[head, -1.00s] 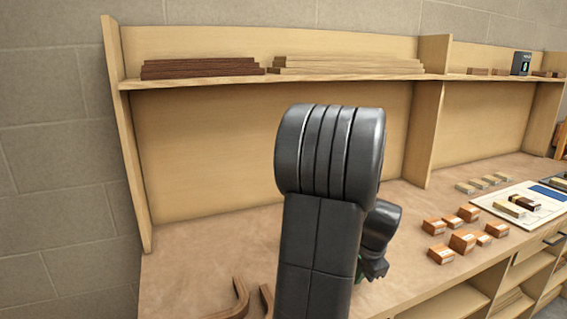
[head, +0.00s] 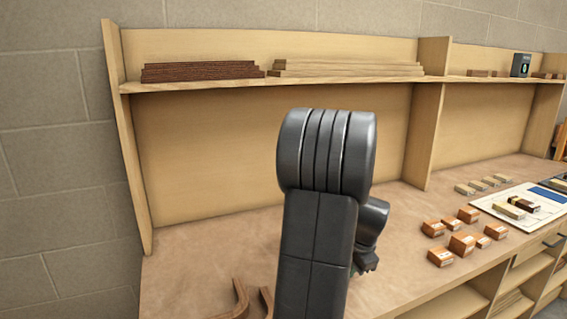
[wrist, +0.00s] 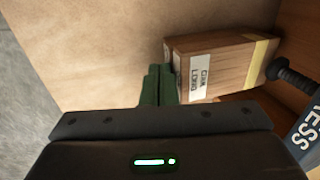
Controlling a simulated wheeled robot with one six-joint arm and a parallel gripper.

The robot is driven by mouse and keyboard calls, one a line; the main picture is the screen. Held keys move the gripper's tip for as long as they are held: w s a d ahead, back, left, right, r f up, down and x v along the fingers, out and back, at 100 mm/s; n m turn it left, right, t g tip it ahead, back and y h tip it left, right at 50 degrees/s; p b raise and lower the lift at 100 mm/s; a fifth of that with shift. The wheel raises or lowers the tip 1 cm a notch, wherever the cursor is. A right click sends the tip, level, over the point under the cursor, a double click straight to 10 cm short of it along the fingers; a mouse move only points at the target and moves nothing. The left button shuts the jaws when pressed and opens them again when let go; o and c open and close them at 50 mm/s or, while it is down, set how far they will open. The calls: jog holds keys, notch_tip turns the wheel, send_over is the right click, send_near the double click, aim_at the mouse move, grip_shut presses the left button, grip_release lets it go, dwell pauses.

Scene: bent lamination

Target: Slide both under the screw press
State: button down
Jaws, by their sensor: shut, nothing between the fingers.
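My gripper (wrist: 158,85) shows in the wrist view as two green fingers closed together with nothing between them. Its fingertips are right beside the near left end of a brown wooden block (wrist: 220,58); I cannot tell if they touch. The block has a white label whose lower word reads "LONG" and a pale yellow band near its right end. At the right edge is part of a blue piece (wrist: 307,140) lettered "ESS", with a black handle (wrist: 290,74) beside it, seemingly part of the screw press. In the head view my arm hides most of the work area.
Two bent wooden strips (head: 241,297) stand at the bench's front left. Several orange-brown blocks (head: 462,243) and a white board (head: 485,203) lie to the right. A shelf (head: 230,82) with stacked strips runs above. The bench (head: 200,245) is bare at back left.

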jog(key=shift+w+a+p, duration=0.2)
jog(key=shift+w+a, duration=0.1)
jog(key=shift+w, duration=0.45)
jog(key=shift+w+a+p, duration=0.2)
jog(key=shift+w+a, duration=0.1)
jog(key=shift+w, duration=0.4)
jog(key=shift+w+a+p, duration=0.2)
jog(key=shift+w+a, duration=0.1)
jog(key=shift+w, duration=0.45)
jog(key=shift+s+d, duration=0.25)
jog(key=shift+s, duration=0.4)
jog(key=shift+s+d, duration=0.25)
jog(key=shift+s, duration=0.35)
jog(key=shift+s+d, duration=0.25)
jog(key=shift+s, duration=0.4)
jog(key=s+p+v, duration=0.1)
jog(key=p+v, duration=0.4)
jog(key=v, duration=0.3)
jog(key=shift+d, duration=0.25)
jog(key=b+x, duration=0.1)
jog(key=x, duration=0.1)
jog(key=b+x, duration=0.3)
jog(key=x, duration=0.2)
jog(key=shift+w+a+b, duration=0.15)
jog(key=shift+w+b, duration=0.15)
jog(key=shift+w+a+f+b, duration=0.15)
jog(key=shift+w+f+b, duration=0.2)
jog(key=shift+f, duration=0.2)
jog(key=shift+r, duration=0.1)
